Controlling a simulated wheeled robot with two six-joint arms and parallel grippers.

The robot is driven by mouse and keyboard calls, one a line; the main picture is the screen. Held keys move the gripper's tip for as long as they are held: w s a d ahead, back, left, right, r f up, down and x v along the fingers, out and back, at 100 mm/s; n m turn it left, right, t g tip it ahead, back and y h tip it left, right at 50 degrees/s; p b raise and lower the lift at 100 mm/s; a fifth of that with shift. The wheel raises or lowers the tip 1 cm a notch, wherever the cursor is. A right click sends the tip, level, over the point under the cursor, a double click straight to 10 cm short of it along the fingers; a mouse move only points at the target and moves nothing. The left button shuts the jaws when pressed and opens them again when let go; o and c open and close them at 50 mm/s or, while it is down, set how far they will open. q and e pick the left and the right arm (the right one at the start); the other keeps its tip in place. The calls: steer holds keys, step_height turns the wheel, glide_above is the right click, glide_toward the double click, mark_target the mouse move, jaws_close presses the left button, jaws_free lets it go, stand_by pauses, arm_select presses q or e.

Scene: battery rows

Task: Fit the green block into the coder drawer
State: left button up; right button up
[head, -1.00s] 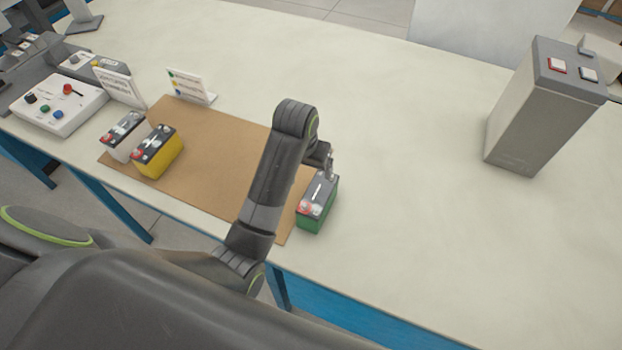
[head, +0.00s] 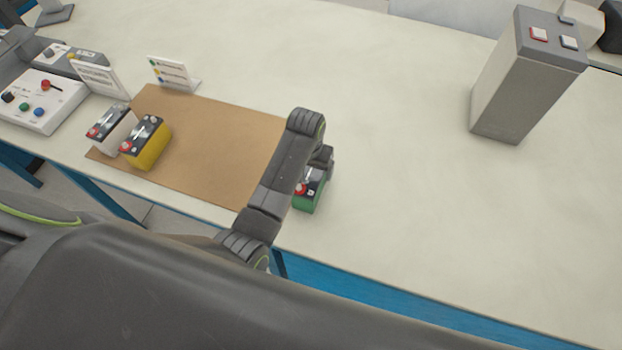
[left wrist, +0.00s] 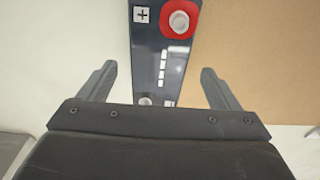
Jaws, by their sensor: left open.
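The green block (head: 308,202), a battery with a dark top and a red terminal cap, stands upright by the right edge of the brown mat. My left gripper (head: 322,166) is over its far part and hides some of its top. In the left wrist view the dark top of the block (left wrist: 160,50) lies between the two spread fingers of my left gripper (left wrist: 159,69), with a gap on each side. The gripper is open and holds nothing. I cannot pick out a coder drawer for certain. My right gripper is not in view.
A yellow battery (head: 148,150) and a white battery (head: 107,132) stand on the brown mat's (head: 215,135) left part, near two small signs. A white control box (head: 38,105) is at far left. A tall grey box (head: 515,85) stands at right. The table's middle is clear.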

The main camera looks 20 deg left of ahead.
mark_target(311, 172)
arm_select(q)
steer(key=shift+w+d+f+p, duration=0.1)
steer(key=shift+w+f+p, duration=0.1)
steer(key=shift+f, duration=0.85)
steer(key=shift+w+a+f+p, duration=0.1)
steer(key=shift+f+p, duration=0.15)
steer(key=shift+f, duration=0.75)
steer(key=shift+w+d+f+p, duration=0.1)
steer(key=shift+f+p, duration=0.1)
steer(key=shift+f, duration=0.85)
steer(key=shift+c, duration=0.5)
jaws_close()
steer(key=shift+w+r, duration=0.1)
steer(key=shift+w, duration=0.05)
